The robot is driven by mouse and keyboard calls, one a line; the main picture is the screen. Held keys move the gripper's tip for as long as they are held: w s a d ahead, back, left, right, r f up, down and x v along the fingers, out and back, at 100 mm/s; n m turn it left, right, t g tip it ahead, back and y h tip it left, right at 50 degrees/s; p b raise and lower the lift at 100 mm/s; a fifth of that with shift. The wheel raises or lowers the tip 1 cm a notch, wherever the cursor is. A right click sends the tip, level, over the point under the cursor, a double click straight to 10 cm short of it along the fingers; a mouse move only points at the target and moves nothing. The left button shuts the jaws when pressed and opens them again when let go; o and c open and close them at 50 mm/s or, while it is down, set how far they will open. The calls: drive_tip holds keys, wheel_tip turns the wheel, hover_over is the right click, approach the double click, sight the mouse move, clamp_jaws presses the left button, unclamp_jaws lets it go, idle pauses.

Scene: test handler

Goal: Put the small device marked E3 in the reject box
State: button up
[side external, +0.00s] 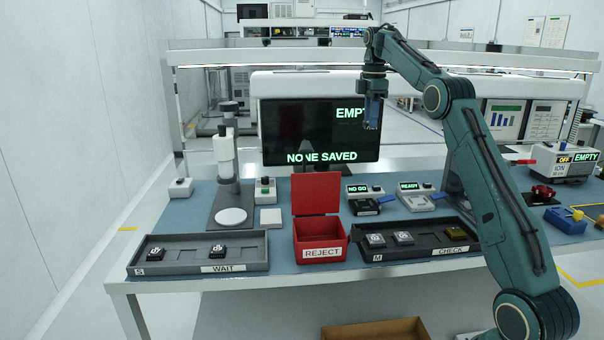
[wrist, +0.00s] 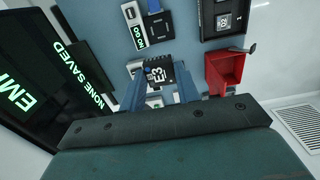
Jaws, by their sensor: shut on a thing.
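My gripper (side external: 372,118) is raised high above the bench, in front of the dark monitor. In the wrist view its blue fingers are closed on a small black device (wrist: 158,73) with a white mark that looks like E3. In the side view the held device is hard to make out. The reject box (side external: 320,241) is red, labelled REJECT, with its lid standing open at the back. It stands at the bench's front, below and left of my gripper. The red box also shows in the wrist view (wrist: 226,66), right of the held device.
The WAIT tray (side external: 180,266) with two devices lies left of the box. The CHECK tray (side external: 415,250) with several devices lies right. Behind are test units reading NO GO (side external: 358,189) and READY (side external: 412,187). A stand (side external: 225,165) rises at left. The monitor (side external: 315,125) reads NONE SAVED.

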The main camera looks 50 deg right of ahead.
drive_tip(key=s+a+m, duration=0.1)
drive_tip(key=a+m, duration=1.6)
drive_tip(key=a, duration=0.8)
drive_tip(key=shift+m, duration=0.4)
wheel_tip(320, 180, down, 5)
drive_tip(key=shift+f, duration=0.1)
wheel_tip(320, 180, down, 20)
drive_tip(key=shift+r, duration=0.1)
idle(0.4)
